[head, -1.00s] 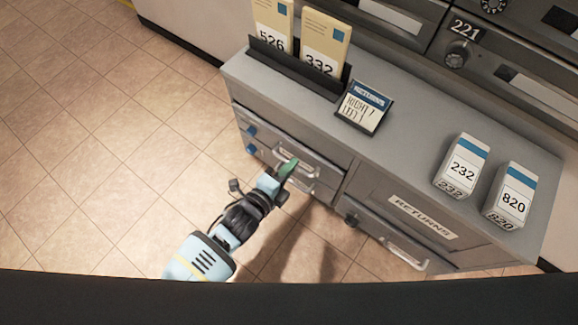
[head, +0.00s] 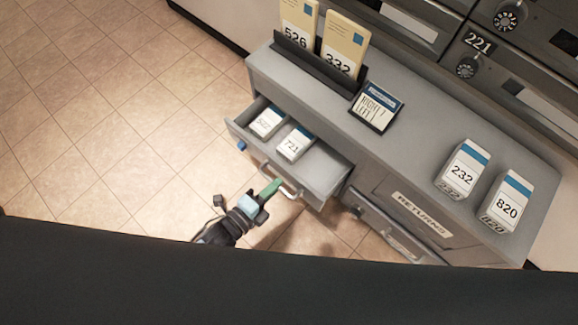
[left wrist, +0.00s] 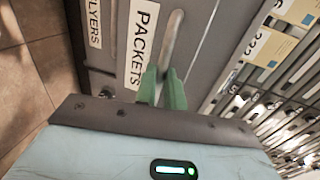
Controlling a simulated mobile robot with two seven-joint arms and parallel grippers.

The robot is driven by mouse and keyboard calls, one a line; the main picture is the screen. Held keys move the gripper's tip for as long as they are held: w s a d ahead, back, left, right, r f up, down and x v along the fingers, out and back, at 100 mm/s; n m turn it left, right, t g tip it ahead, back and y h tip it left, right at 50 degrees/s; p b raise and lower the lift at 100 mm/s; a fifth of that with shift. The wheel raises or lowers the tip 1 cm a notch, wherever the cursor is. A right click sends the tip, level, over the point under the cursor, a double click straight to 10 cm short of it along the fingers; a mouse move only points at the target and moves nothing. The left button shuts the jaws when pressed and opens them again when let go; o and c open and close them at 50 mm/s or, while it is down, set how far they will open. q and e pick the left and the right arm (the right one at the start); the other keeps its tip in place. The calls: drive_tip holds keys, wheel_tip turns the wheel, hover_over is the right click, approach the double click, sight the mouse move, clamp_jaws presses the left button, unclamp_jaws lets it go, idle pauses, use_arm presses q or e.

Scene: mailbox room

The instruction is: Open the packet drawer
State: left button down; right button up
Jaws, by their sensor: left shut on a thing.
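The packet drawer (head: 322,172) at the upper left of the grey cabinet is pulled out in the head view. Two white packets lie in it, one marked 721 (head: 295,144) and another beside it (head: 267,122). My left gripper (head: 270,189) is at the drawer's front, its green fingers shut on the metal handle (head: 291,191). In the left wrist view the fingers (left wrist: 163,92) are closed around the handle (left wrist: 172,42), next to the PACKETS label (left wrist: 142,40). My right gripper is out of view.
On the cabinet top (head: 415,135) stand packets 232 (head: 463,168) and 820 (head: 506,200), a small sign (head: 377,105) and a rack with envelopes 526 (head: 298,28) and 332 (head: 343,48). The RETURNS section (head: 421,229) is at right. Tiled floor (head: 110,130) is clear at left.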

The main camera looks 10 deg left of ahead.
use_arm(q)
drive_tip(key=f+p+v, duration=0.1)
drive_tip(key=f+v, duration=0.1)
drive_tip(key=v, duration=0.7)
drive_tip(key=shift+s+a, duration=0.2)
drive_tip(key=shift+s, duration=0.1)
drive_tip(key=shift+r, duration=0.1)
drive_tip(key=c, duration=1.6)
unclamp_jaws()
drive_tip(key=shift+o, duration=0.5)
drive_tip(key=shift+p, duration=0.3)
